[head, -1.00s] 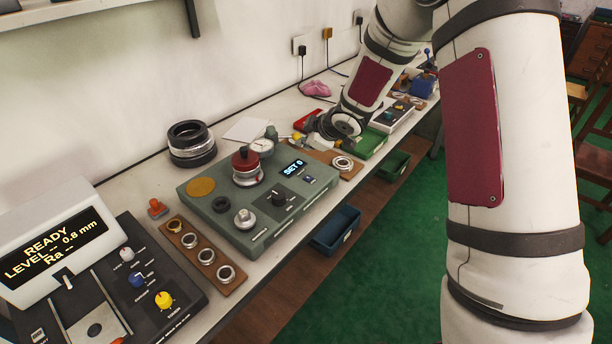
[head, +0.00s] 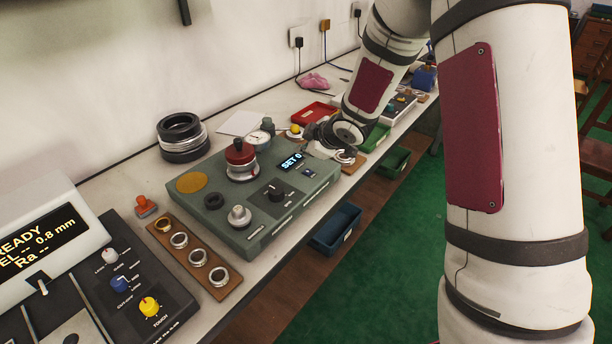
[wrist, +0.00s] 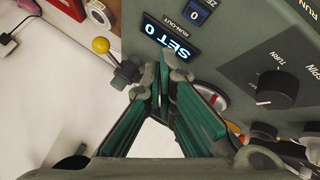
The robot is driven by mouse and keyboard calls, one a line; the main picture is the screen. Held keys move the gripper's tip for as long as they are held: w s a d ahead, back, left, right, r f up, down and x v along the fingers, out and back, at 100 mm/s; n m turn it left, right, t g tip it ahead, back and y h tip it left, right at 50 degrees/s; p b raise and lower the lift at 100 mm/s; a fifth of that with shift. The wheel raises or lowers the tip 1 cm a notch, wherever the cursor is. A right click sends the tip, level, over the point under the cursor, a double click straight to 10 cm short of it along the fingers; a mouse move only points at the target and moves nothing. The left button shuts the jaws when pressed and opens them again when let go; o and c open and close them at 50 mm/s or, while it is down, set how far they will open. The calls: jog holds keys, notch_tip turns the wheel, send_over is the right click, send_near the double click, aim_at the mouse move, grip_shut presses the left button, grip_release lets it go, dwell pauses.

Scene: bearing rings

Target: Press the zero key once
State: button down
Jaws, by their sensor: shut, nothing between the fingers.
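The zero key is a small dark blue key (head: 309,173) marked 0 on the grey-green tester box (head: 213,222), just right of the lit display (head: 291,162) reading SET 0. In the wrist view the key (wrist: 198,13) is at the top, beyond the display (wrist: 172,37). My gripper (head: 318,150) is at the box's far edge, partly hidden by my wrist in the head view. In the wrist view its green-padded fingers (wrist: 161,72) are shut and empty, their tips near the display's lower edge. The tips appear apart from the key; their height above the panel is unclear.
A black turn knob (head: 275,191), a silver knob (head: 239,216) and a red-topped spindle (head: 240,158) stand up from the box. A yellow ball on a stem (wrist: 100,45) is beside my fingers. A board of rings (head: 190,255) lies nearer, and a red tray (head: 315,113) lies beyond.

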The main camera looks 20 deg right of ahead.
aim_at(306, 173)
jog(key=shift+f+b, duration=1.4)
jog(key=shift+f, duration=0.4)
jog(key=shift+f+b, duration=0.4)
jog(key=shift+f, duration=0.3)
dwell(0.8)
jog(key=shift+r, duration=0.1)
jog(key=shift+r+p, duration=0.5)
jog(key=shift+r, duration=0.15)
notch_tip(306, 173, up, 5)
jog(key=p, duration=0.5)
jog(key=shift+s, duration=0.1)
dwell(0.8)
